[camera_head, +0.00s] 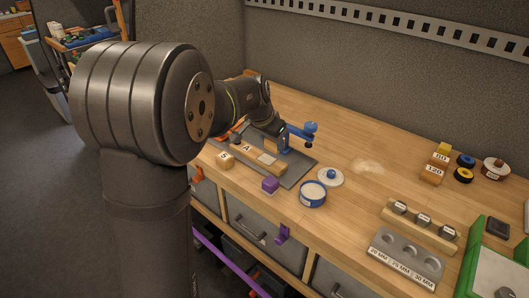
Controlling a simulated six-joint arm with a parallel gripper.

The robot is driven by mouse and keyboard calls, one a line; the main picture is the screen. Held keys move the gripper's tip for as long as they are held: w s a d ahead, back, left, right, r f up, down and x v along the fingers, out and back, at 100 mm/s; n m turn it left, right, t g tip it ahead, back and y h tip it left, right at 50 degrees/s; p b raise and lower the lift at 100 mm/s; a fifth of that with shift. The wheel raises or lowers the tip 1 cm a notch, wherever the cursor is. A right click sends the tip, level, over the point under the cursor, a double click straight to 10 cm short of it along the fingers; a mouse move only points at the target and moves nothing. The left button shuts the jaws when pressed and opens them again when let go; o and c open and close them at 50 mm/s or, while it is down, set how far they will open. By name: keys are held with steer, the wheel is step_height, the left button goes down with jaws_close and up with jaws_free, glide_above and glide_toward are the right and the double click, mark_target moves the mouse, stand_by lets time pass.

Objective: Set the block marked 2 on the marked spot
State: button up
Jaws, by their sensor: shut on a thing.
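My gripper (273,143) is low over the back of the grey plate (300,172), beside a blue clamp-like fixture (293,136). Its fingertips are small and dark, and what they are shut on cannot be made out. A wooden bar (254,153) lies on the plate, with a letter A near its left end. A pale square (267,158) shows toward the bar's right end; I cannot tell whether it is the marked spot. A small wooden block (226,161) with an unclear mark sits at the plate's front left. I cannot pick out a block marked 2.
Farther right are numbered blocks (434,168), a wooden rack (420,227) and a grey holed tray (406,257). The bench between is mostly clear.

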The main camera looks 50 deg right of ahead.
mark_target(267, 158)
steer(key=w+f, duration=0.2)
steer(key=w, duration=0.1)
steer(key=shift+w+f, duration=0.1)
steer(key=shift+f, duration=1.85)
steer(key=o, duration=1)
steer(key=shift+f, duration=0.1)
steer(key=v, duration=1.2)
